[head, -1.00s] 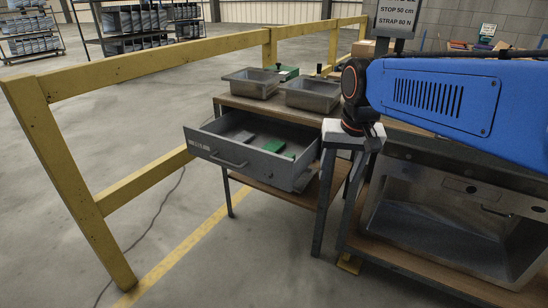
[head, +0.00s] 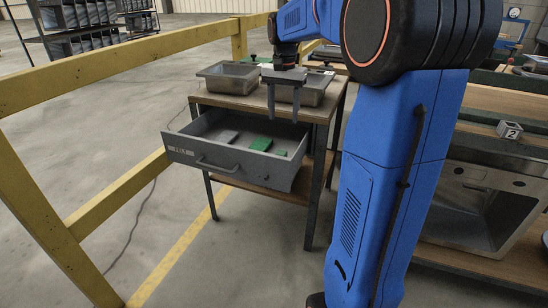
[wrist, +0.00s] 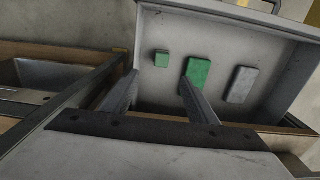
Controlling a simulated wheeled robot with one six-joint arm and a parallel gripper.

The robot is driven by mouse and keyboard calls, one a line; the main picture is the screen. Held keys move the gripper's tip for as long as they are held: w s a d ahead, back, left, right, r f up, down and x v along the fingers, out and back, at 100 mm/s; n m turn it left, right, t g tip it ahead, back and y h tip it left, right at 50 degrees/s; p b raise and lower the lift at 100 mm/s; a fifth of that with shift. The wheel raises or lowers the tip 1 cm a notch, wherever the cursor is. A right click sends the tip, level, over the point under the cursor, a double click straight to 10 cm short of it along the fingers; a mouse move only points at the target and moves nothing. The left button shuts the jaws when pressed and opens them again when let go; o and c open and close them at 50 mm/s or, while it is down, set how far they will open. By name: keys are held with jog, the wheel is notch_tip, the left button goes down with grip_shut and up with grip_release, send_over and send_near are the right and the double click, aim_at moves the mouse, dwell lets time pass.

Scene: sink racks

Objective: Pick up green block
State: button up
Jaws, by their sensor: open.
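A grey block (head: 228,136) lies beside the larger green one. My gripper (head: 284,121) is open and empty, pointing down above the drawer's right part. In the wrist view, the right fingertip overlaps the larger green block's lower edge.
Two metal bins (head: 229,77) stand on the table top behind the drawer. The drawer walls surround the blocks. A yellow railing (head: 100,75) runs along the left. A metal sink unit (head: 480,205) stands at the right. The floor before the drawer is clear.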

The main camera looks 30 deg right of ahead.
send_near(281, 152)
jog(key=f, duration=0.3)
jog(key=s+f, duration=0.1)
jog(key=f, duration=0.1)
jog(key=shift+f, duration=0.15)
jog(key=shift+w+f, duration=0.2)
jog(key=shift+f, duration=1.2)
jog(key=shift+w+f, duration=0.15)
jog(key=shift+f, duration=1.25)
jog(key=c, duration=1.2)
